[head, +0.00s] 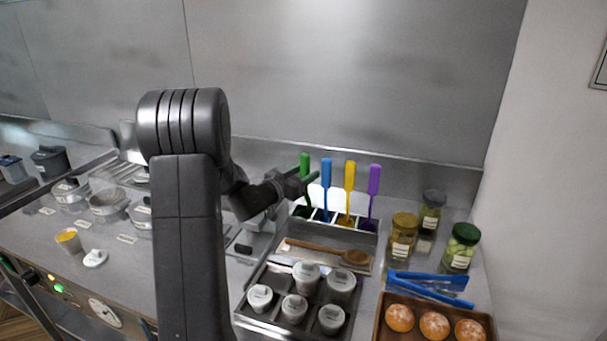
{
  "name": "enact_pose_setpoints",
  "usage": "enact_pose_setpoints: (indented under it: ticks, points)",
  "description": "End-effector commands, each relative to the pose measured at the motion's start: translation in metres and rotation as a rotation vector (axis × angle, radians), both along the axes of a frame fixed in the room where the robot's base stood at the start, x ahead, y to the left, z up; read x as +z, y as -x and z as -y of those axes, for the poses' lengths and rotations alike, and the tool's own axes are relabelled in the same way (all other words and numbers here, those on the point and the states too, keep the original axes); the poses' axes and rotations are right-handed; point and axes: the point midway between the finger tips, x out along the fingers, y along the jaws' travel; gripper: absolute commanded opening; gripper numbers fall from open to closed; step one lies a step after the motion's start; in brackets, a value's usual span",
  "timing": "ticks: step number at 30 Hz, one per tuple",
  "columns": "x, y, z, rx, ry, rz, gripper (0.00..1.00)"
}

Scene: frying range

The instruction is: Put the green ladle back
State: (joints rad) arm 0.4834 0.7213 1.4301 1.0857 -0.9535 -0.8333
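The green ladle (305,160) is upright at the left end of a row of coloured utensils, its handle pointing up. Its lower part shows at the leftmost compartment of the metal holder (352,226). My gripper (311,185) is at the green handle, partly covering it from the left. I cannot tell whether its fingers are closed on the handle or only beside it. A blue utensil (326,174), a yellow one (349,177) and a purple one (374,180) stand in the other compartments.
A wooden spoon (320,248) lies in front of the holder, behind a tray of lidded cups (261,297). Jars (402,238), blue tongs (430,286) and a tray of buns (400,318) are at right. The steel back wall (380,80) rises behind. My arm hides part of the counter.

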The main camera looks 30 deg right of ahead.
Motion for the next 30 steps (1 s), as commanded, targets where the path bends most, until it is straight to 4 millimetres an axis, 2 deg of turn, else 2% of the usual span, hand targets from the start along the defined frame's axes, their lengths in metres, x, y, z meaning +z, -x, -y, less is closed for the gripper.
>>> enact_pose_setpoints:
  ticks: [8,11,21,25,30]
  points:
    - [0.003,0.001,-0.004,0.001,0.0,0.001,0.47]
    - [0.002,0.004,-0.02,0.004,0.001,0.0,0.47]
    - [0.002,0.025,-0.088,0.003,0.001,0.0,0.47]
    - [0.003,0.03,-0.105,0.002,0.001,0.0,0.47]
    - [0.003,0.033,-0.115,0.0,0.0,0.0,0.47]
